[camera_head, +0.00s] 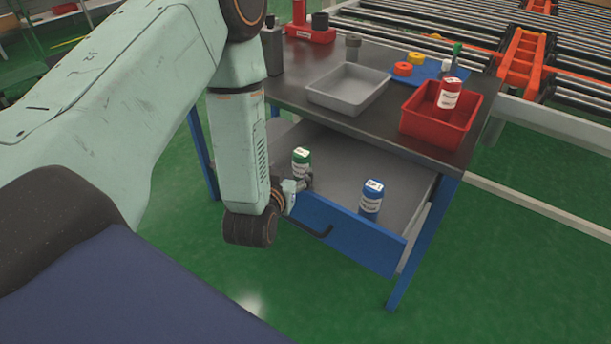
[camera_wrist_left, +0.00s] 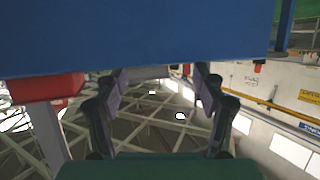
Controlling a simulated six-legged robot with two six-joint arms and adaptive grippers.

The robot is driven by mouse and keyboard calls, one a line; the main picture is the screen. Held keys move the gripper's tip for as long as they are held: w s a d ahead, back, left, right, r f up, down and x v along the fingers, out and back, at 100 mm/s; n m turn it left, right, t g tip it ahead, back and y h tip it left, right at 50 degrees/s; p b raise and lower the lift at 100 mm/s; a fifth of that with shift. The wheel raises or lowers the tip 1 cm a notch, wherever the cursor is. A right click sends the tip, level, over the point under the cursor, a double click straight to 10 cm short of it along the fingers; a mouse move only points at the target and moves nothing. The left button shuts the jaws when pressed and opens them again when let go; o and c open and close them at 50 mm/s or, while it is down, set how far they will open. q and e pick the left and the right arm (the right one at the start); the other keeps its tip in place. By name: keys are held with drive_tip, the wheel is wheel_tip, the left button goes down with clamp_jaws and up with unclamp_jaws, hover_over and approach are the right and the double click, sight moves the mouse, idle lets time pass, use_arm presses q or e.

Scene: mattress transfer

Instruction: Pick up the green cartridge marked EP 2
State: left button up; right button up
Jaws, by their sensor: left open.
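The green cartridge (camera_head: 301,162) stands upright in the open drawer, near its front left, with a white label whose marking is too small to read. My left gripper (camera_head: 304,183) is at the drawer's front edge, just below and in front of the green cartridge. I cannot tell whether it touches the cartridge. In the left wrist view the fingers of my left gripper (camera_wrist_left: 162,74) are apart with nothing seen between them, and the green cartridge cannot be made out. My right gripper is not in view.
A blue cartridge (camera_head: 371,197) stands to the right in the same drawer (camera_head: 345,160). The drawer's blue front (camera_head: 352,236) has a dark handle. Above, the table (camera_head: 290,92) holds a grey tray (camera_head: 348,90) and a red bin (camera_head: 428,128) with a red cartridge (camera_head: 449,93).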

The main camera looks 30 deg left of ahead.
sight(298, 158)
use_arm(q)
drive_tip(key=shift+w, duration=0.15)
drive_tip(key=b+x, duration=0.1)
drive_tip(key=x, duration=0.5)
drive_tip(key=shift+w+a+b, duration=0.1)
drive_tip(key=shift+w+b, duration=0.3)
drive_tip(key=shift+w+a+f, duration=0.1)
drive_tip(key=shift+w+a, duration=0.05)
drive_tip(key=shift+w, duration=0.25)
drive_tip(key=shift+s, duration=0.1)
drive_tip(key=c, duration=0.3)
clamp_jaws()
